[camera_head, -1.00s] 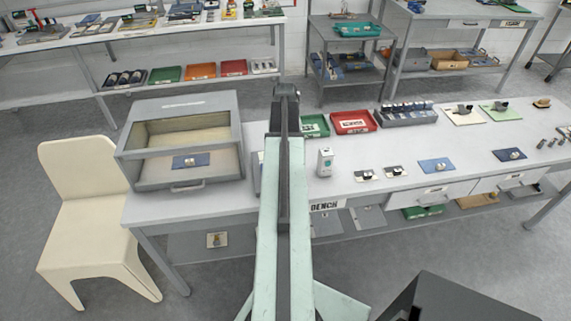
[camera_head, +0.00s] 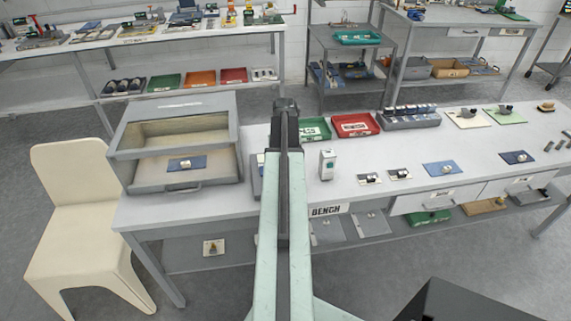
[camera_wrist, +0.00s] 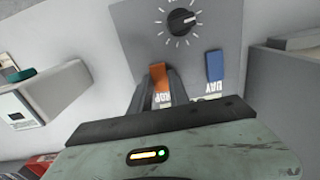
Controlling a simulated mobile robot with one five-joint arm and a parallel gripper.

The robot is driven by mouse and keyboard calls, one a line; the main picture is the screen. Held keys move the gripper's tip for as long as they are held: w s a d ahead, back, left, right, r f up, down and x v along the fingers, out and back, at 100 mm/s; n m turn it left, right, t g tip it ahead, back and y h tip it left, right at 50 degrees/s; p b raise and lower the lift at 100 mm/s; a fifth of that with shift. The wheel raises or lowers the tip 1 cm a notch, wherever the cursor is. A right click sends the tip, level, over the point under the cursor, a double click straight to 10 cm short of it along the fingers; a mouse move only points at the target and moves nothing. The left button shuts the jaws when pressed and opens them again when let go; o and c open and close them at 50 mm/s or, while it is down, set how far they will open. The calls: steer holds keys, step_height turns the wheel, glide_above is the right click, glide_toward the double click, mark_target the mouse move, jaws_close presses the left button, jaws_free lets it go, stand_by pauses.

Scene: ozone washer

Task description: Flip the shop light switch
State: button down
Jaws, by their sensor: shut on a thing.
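In the wrist view a grey panel (camera_wrist: 200,60) carries a black dial, an orange switch (camera_wrist: 159,76) and a blue switch (camera_wrist: 215,66). Labels under both switches are upside down and partly covered, so I cannot surely read which is the shop light's. My gripper (camera_wrist: 164,82) is shut on the orange switch, which shows at its fingertips. The blue switch stands apart, to the right of the fingers. In the head view my arm hides the gripper and most of the panel.
A grey glass-fronted cabinet (camera_head: 217,102) stands left on the bench (camera_head: 330,210). A white box with a green mark (camera_head: 327,165) stands just right of my arm. Green (camera_head: 314,129) and red (camera_head: 356,125) trays lie behind it. A cream chair (camera_head: 75,190) stands left.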

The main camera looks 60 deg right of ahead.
steer(key=shift+w+d+g+y, duration=0.2)
steer(key=shift+d+g+y, duration=0.1)
steer(key=shift+g+y, duration=0.15)
steer(key=shift+a+y, duration=0.1)
steer(key=shift+y, duration=0.15)
steer(key=shift+s, duration=0.1)
steer(key=c, duration=1.2)
jaws_free()
steer(key=shift+c, duration=0.2)
steer(key=shift+r, duration=0.1)
steer(key=r+p, duration=0.5)
steer(key=d+r+p, duration=0.1)
steer(key=r+p, duration=0.1)
steer(key=shift+w+r, duration=0.2)
steer(key=shift+w, duration=0.2)
